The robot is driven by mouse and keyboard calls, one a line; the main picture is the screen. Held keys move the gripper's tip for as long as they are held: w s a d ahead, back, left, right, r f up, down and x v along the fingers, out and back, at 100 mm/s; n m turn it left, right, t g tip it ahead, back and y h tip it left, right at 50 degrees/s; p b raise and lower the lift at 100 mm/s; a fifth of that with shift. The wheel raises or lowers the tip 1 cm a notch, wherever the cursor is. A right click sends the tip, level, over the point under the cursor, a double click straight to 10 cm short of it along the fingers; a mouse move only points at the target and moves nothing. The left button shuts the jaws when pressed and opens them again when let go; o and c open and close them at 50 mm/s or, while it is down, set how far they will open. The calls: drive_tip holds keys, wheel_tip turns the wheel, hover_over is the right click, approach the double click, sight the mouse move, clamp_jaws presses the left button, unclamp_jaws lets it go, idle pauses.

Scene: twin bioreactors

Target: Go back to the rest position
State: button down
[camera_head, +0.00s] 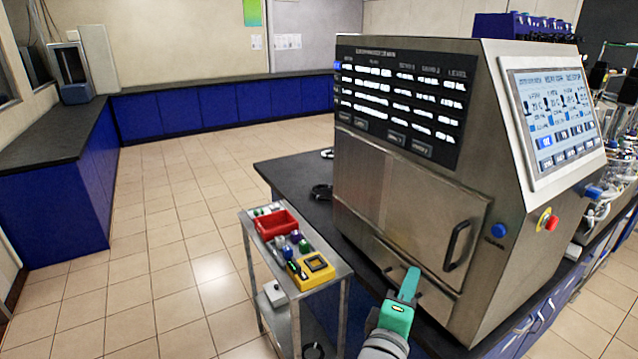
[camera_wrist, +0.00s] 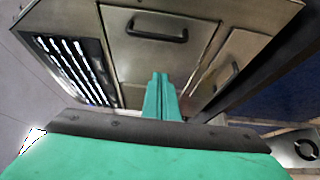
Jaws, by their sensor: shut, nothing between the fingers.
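My gripper (camera_head: 411,285) is green and shows at the bottom centre of the head view, in front of the lower front of a steel bioreactor cabinet (camera_head: 385,190). In the wrist view its fingers (camera_wrist: 160,84) are together, with nothing between them. They point toward the cabinet front, where a dark door handle (camera_wrist: 157,27) and a lower drawer handle (camera_wrist: 228,78) show. The fingers overlap the panel in the picture; I cannot tell whether they touch it. The cabinet door and drawer look closed.
A steel cart (camera_head: 340,278) with a red bin (camera_head: 276,224), a yellow block (camera_head: 312,270) and several small bottles stands left of my gripper. The black bench (camera_head: 290,175) carries the cabinet. The tiled floor (camera_head: 180,240) at left is open. Blue counters (camera_head: 215,106) line the back.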

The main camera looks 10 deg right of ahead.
drive_tip(key=s+a+f+m+t+y, duration=0.1)
drive_tip(key=s+a+f+y, duration=0.25)
drive_tip(key=a+f, duration=0.6)
drive_tip(key=s+a+f+m+t+y, duration=0.1)
drive_tip(key=s+a+f+m+y, duration=0.15)
drive_tip(key=s+a+f, duration=0.7)
drive_tip(key=s+a+f+m+y, duration=0.1)
drive_tip(key=s+a+f+m, duration=0.1)
drive_tip(key=s, duration=0.4)
drive_tip(key=s+a+f+m+y, duration=0.2)
drive_tip(key=s+a+f, duration=0.1)
drive_tip(key=s, duration=0.4)
drive_tip(key=s+a+f+m+y, duration=0.2)
drive_tip(key=s+a+f, duration=0.1)
drive_tip(key=s, duration=0.3)
drive_tip(key=shift+s+f+m+g, duration=0.3)
drive_tip(key=shift+s+f+m, duration=0.05)
drive_tip(key=shift+f, duration=0.5)
drive_tip(key=shift+d, duration=0.1)
